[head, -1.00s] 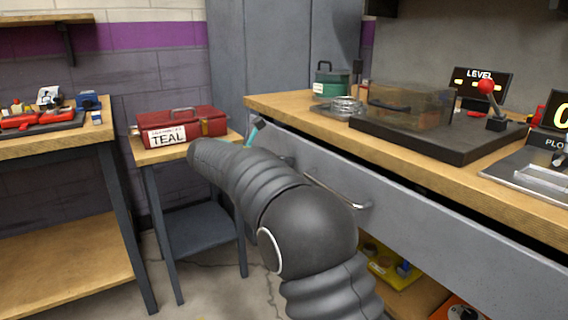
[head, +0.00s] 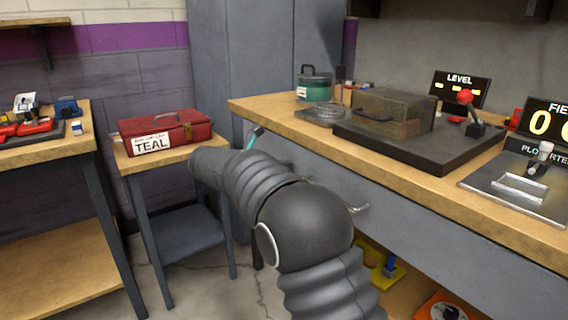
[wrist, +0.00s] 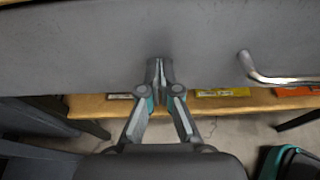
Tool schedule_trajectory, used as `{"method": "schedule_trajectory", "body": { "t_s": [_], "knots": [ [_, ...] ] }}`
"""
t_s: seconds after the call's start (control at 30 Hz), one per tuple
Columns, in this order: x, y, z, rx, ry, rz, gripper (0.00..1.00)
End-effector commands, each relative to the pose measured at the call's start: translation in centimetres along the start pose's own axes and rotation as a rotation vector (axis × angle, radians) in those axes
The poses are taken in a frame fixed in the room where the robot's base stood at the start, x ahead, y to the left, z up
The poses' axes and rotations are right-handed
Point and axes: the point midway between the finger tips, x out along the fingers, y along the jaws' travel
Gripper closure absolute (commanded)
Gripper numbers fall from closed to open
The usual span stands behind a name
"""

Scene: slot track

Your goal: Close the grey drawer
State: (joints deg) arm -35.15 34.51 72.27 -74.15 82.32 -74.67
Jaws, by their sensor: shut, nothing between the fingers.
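The grey drawer (head: 412,222) is the long flat front under the wooden worktop on the right in the head view. Its top edge sits close beneath the worktop, with no clear gap showing. Its bar handle (wrist: 272,70) is to the right of my gripper in the wrist view, and the handle's end also shows beside my arm in the head view. My gripper (wrist: 160,68) is shut and empty, its fingertips at the drawer front (wrist: 80,50) and seemingly touching it. In the head view my arm hides most of the gripper and part of the drawer.
A red case (head: 165,132) labelled TEAL stands on a small side table to the left. A lower shelf holds yellow and orange items.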

Motion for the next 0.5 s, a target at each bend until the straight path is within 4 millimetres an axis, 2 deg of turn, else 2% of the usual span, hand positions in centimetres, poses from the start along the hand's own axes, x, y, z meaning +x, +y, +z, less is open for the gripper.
{"method": "schedule_trajectory", "body": {
  "t_s": [0.2,0.5],
  "knots": [
    [-4.9,0.7,-0.9,-0.005,0.0,0.015,1.0],
    [-9.8,0.4,-0.6,-0.001,0.001,0.001,1.0]
  ]
}}
